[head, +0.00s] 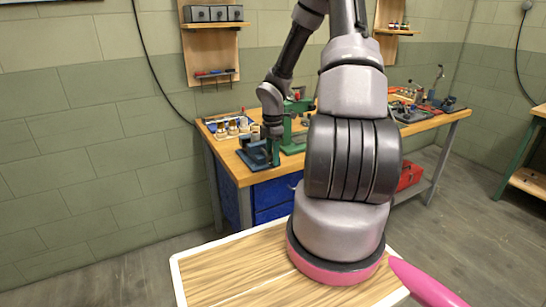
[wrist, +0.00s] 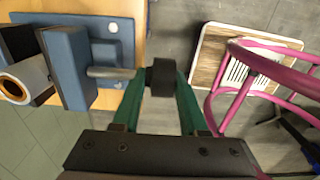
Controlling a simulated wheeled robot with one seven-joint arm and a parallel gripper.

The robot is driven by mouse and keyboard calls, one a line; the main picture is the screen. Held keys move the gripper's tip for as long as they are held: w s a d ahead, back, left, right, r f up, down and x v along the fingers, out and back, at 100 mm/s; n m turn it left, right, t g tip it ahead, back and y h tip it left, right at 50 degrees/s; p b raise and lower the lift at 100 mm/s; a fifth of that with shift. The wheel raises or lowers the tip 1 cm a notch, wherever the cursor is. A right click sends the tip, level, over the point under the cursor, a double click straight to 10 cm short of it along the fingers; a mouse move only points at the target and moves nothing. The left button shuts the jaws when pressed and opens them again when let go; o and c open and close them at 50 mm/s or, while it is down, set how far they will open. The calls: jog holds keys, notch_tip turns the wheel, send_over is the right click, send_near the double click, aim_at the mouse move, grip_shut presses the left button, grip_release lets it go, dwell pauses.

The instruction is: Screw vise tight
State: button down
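The blue vise (head: 254,156) sits on the left front corner of the wooden workbench. The wrist view shows its blue jaw block (wrist: 72,66) and a grey screw rod (wrist: 110,72) running right to a black knob (wrist: 163,78). A pale cylinder with an orange-brown inside (wrist: 27,80) is at the jaw's left; whether it is clamped is unclear. My gripper (head: 274,158) points down beside the vise. Its green fingers (wrist: 162,92) stand apart on both sides of the knob, close to it. Whether both fingers touch the knob is not clear.
The workbench (head: 240,176) holds a green tool (head: 293,134) behind my gripper and more tools at right. A red box (head: 410,176) sits below.

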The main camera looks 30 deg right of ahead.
jog(key=shift+s+d+f+y, duration=0.1)
jog(key=shift+s+y, duration=0.2)
jog(key=shift+s, duration=0.05)
jog(key=y, duration=0.3)
jog(key=shift+d+f, duration=0.1)
jog(key=shift+d, duration=0.15)
jog(key=y, duration=0.5)
jog(key=shift+d+f+y, duration=0.25)
jog(key=shift+f+y, duration=0.05)
jog(key=shift+y, duration=0.1)
jog(key=y, duration=0.4)
jog(key=shift+d+f, duration=0.15)
jog(key=shift+f, duration=0.15)
jog(key=y, duration=0.5)
jog(key=shift+f+g, duration=0.3)
jog(key=shift+f, duration=0.05)
